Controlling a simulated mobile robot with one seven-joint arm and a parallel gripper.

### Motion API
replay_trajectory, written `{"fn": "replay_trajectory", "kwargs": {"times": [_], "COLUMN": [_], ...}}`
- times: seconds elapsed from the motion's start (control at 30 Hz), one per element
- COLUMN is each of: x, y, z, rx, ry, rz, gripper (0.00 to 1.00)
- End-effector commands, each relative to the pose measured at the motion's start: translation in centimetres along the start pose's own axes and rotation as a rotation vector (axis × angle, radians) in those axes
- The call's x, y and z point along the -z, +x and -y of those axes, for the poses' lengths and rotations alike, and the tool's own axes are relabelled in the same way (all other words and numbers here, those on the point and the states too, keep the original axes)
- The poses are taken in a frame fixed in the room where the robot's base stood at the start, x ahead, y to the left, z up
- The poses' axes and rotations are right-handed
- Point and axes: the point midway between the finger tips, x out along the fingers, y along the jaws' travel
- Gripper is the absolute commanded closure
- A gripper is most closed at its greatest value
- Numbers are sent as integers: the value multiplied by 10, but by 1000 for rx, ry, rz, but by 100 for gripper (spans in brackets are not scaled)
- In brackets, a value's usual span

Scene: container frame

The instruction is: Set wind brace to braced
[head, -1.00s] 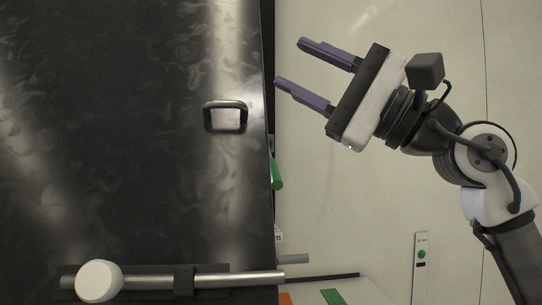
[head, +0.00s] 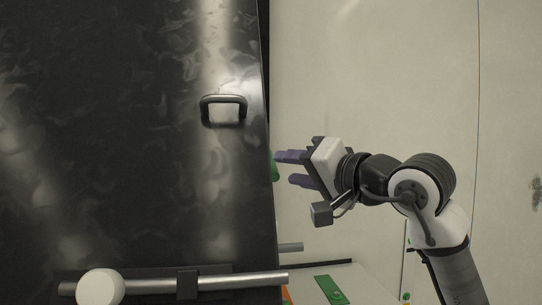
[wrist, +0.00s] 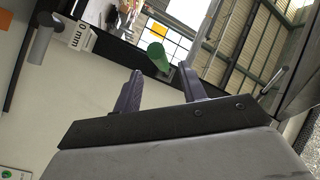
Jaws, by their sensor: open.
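A metal rod (head: 235,282) with a round white knob (head: 98,288) lies level along the bottom of the dark panel in the head view; it looks like the wind brace. It passes through a dark bracket (head: 187,284), and its right end reaches past the panel's edge. My gripper (head: 285,168) is open and empty, right of the panel's edge and well above the rod. In the wrist view my gripper's two purple fingers (wrist: 160,70) are apart with nothing between them.
The dark panel (head: 110,140) fills the left side and has a loop handle (head: 223,110). A green cylinder (head: 275,168) is partly hidden by the panel's edge; a green cylinder also shows in the wrist view (wrist: 158,57). A pale wall (head: 370,80) stands behind my arm.

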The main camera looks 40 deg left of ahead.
Motion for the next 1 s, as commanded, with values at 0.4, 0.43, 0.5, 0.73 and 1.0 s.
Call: {"fn": "replay_trajectory", "kwargs": {"times": [0.4, 0.43, 0.5, 0.73, 1.0], "x": [0, 0, 0, 0, 0], "y": [59, 60, 61, 61, 61], "z": [1, 1, 0, 0, 0], "rx": [2, 2, 1, 1, 1], "ry": [2, 2, 1, 1, 1], "rz": [1, 1, 0, 0, 0], "gripper": [59, 59, 59, 59, 94]}}
